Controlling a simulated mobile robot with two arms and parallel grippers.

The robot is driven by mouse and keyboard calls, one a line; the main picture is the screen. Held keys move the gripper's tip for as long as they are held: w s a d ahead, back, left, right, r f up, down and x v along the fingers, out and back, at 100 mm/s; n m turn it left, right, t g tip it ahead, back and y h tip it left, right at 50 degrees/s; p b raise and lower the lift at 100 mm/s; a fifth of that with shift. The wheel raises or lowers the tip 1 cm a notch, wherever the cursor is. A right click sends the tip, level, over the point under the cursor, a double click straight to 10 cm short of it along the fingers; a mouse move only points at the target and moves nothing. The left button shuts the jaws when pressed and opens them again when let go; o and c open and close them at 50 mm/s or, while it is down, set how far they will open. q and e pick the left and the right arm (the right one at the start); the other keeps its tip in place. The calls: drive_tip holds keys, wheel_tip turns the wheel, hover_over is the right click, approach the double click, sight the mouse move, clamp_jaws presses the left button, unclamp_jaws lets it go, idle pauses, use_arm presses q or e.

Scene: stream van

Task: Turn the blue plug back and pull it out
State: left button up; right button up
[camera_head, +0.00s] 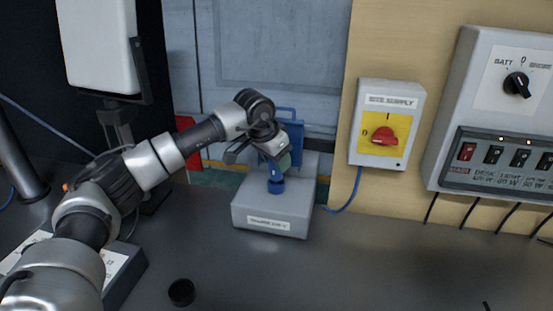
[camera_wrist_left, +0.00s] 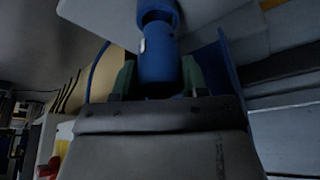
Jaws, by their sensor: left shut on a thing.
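The blue plug (camera_head: 276,174) stands upright over the top of the grey box (camera_head: 262,216), above a blue ring-like base. In the left wrist view the plug (camera_wrist_left: 158,62) shows a small white mark and meets a wider blue collar by the box's pale face. My left gripper (camera_head: 283,162) is above the box and shut on the plug, its green fingertips (camera_wrist_left: 159,78) on either side of it. I cannot tell how deep the plug sits. My right gripper is not in view.
A blue flap (camera_head: 296,132) stands behind the plug. A supply switch (camera_head: 384,134) with a red knob and a switch panel (camera_head: 495,110) are on the wall at right.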

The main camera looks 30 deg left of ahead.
use_arm(q)
drive_tip(key=shift+r+p, duration=1.15)
drive_tip(key=shift+r, duration=0.4)
drive_tip(key=shift+f, duration=0.15)
